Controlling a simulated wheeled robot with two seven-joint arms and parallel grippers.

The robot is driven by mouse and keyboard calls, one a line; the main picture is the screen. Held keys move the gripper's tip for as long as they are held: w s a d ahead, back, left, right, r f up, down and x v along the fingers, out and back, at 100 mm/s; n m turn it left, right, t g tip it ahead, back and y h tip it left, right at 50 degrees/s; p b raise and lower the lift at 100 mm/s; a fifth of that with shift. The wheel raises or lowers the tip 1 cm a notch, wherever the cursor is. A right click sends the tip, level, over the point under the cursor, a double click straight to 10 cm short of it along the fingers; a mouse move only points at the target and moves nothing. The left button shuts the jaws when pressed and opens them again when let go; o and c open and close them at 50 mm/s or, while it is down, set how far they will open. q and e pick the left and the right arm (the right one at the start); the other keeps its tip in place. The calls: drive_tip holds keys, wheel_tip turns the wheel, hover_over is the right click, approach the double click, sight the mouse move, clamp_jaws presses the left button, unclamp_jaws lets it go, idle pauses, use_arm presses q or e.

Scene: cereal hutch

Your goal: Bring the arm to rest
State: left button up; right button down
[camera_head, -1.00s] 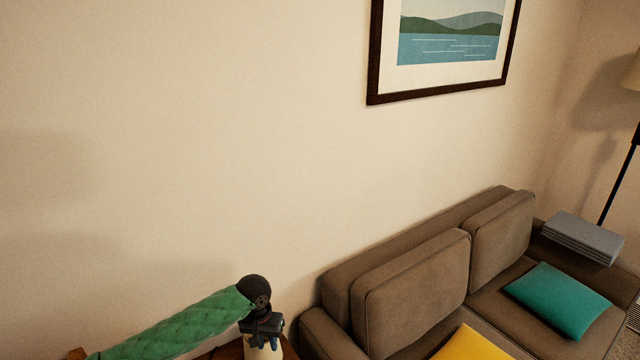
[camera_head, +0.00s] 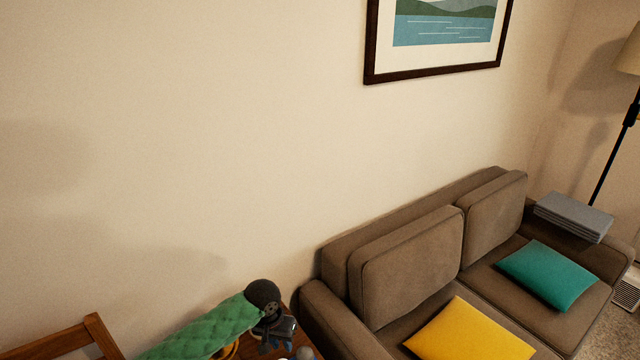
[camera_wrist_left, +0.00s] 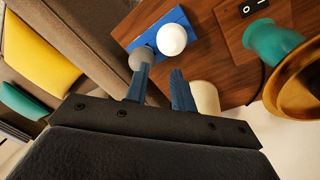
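My left arm (camera_head: 205,328) comes in at the bottom of the head view in a green padded sleeve with a dark wrist. My left gripper (camera_head: 280,338) hangs over a wooden table at the bottom edge. In the left wrist view the left gripper (camera_wrist_left: 160,72) has two blue fingers standing apart, with nothing held between them. Beyond the fingertips are a white ball-shaped thing (camera_wrist_left: 172,40) on a blue flat piece (camera_wrist_left: 178,17) and a grey rounded thing (camera_wrist_left: 142,58). Whether the left finger touches the grey thing I cannot tell. My right gripper is not in view.
The wooden table (camera_wrist_left: 222,65) also holds a cream cylinder (camera_wrist_left: 206,98), a teal object (camera_wrist_left: 272,42) and a brass bowl-like piece (camera_wrist_left: 300,85). A wooden chair (camera_head: 95,330) stands at lower left. A brown sofa (camera_head: 410,260) with yellow (camera_head: 470,332) and teal (camera_head: 547,275) cushions is at right.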

use_arm(q)
drive_tip(key=s+d+t+h, duration=0.2)
drive_tip(key=s+d, duration=0.2)
drive_tip(key=s, duration=0.9)
drive_tip(key=s+a+r+n+t+y, duration=0.1)
drive_tip(key=s+a+y, duration=0.3)
drive_tip(key=s+a, duration=1.15)
drive_tip(key=s+d+f, duration=0.1)
drive_tip(key=s+f, duration=0.1)
drive_tip(key=f, duration=1.1)
drive_tip(key=s+d+f+g, duration=0.1)
drive_tip(key=s+f, duration=0.1)
drive_tip(key=f, duration=1.2)
drive_tip(key=s+d+f+g, duration=0.1)
drive_tip(key=s+f, duration=0.1)
drive_tip(key=f, duration=1.1)
drive_tip(key=shift+d+f+h, duration=0.35)
drive_tip(key=shift+d+h, duration=0.05)
